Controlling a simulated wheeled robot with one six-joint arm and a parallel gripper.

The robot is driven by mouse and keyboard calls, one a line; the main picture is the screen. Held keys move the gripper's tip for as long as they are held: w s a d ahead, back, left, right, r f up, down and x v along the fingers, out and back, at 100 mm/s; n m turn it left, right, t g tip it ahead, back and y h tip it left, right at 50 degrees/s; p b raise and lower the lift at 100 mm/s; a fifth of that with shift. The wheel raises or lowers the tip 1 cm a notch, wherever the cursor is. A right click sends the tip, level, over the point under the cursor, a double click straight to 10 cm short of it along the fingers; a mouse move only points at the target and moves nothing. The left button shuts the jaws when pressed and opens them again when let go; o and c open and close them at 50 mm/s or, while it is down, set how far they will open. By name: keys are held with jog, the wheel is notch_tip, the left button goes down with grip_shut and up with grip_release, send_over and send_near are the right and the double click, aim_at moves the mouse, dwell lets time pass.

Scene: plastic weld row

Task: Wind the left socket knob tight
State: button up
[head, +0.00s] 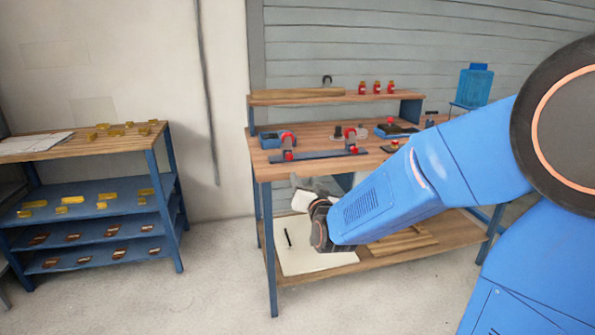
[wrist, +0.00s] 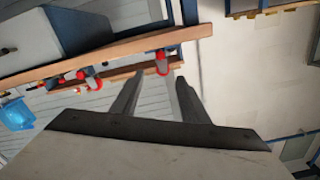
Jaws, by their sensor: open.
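A dark bar (head: 325,155) lies along the front of the workbench top and carries two upright grey pieces with red parts. The left one (head: 288,146) has a red knob (head: 288,155) at its front, which seems to be the left socket knob. The right one (head: 351,140) stands farther along the bar. My gripper (head: 299,184) is in front of and below the bench top's front edge. In the wrist view its two fingers (wrist: 160,76) are apart with nothing between them. A red part (wrist: 162,66) shows just beyond the fingertips there, and cannot be told to touch them.
The workbench top (head: 375,160) also holds a blue box (head: 270,141) and several small items. A raised shelf (head: 340,97) behind carries red-capped bottles (head: 377,87). A shelf rack (head: 160,180) stands left, with free floor (head: 215,260) between.

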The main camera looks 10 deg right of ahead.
aim_at(290, 157)
jog(key=w+n, duration=0.1)
jog(key=w, duration=0.5)
jog(key=w+n, duration=0.2)
jog(key=w, duration=0.3)
jog(key=w+n, duration=0.1)
jog(key=w, duration=0.5)
jog(key=shift+w, duration=0.3)
grip_shut()
